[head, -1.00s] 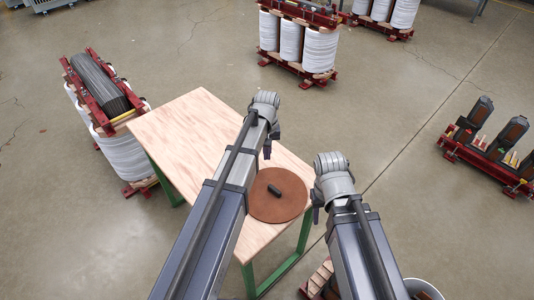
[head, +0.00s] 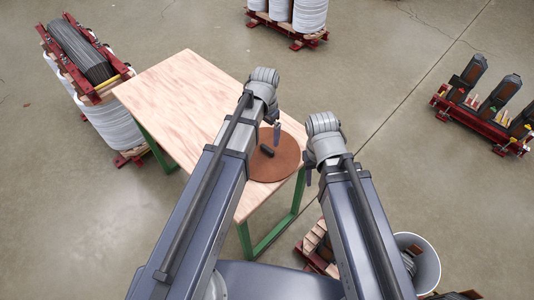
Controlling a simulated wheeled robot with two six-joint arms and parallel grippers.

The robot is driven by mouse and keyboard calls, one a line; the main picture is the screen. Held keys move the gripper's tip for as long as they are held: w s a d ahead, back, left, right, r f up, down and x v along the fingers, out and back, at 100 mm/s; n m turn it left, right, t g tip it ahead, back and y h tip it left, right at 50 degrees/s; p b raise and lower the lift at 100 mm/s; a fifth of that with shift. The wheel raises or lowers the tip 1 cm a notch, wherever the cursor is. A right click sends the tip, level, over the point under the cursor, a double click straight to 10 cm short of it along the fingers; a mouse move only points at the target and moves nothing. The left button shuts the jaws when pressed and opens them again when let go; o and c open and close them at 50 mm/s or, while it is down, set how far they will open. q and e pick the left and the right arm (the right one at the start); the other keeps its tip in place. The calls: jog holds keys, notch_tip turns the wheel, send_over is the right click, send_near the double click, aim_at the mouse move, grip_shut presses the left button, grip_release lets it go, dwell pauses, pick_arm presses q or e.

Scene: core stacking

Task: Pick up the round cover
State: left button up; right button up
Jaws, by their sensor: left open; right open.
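The round cover (head: 284,163) is a flat brown disc with a short black handle (head: 267,150) on top. It lies on the right part of the wooden table top. My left gripper (head: 276,132) is above the cover, near the handle and apart from it as far as I can see. It is open and empty. My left arm hides the cover's left edge. My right gripper (head: 309,176) is open and empty, just off the table's right edge beside the cover. Its fingers are small and partly hidden by the wrist.
The wooden table (head: 178,95) on green legs is otherwise bare. A red-framed transformer with white coils (head: 110,125) stands close to its left. A white bucket (head: 428,262) and a red-framed part with wooden blocks (head: 316,242) are on the floor at lower right. Red-framed dark cores (head: 483,122) stand farther right.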

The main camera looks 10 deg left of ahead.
aim_at(267, 148)
pick_arm(q)
jog(key=shift+s+d+f+b, duration=0.1)
jog(key=shift+d+f+b, duration=0.05)
jog(key=shift+f+b, duration=1.7)
jog(key=shift+d+f+b, duration=0.15)
jog(key=shift+f+b, duration=1.55)
jog(key=shift+f, duration=0.25)
jog(key=shift+r, duration=0.1)
jog(key=shift+c, duration=0.2)
jog(key=c, duration=1.4)
jog(key=shift+r, duration=0.1)
notch_tip(267, 148, up, 10)
jog(key=p, duration=1)
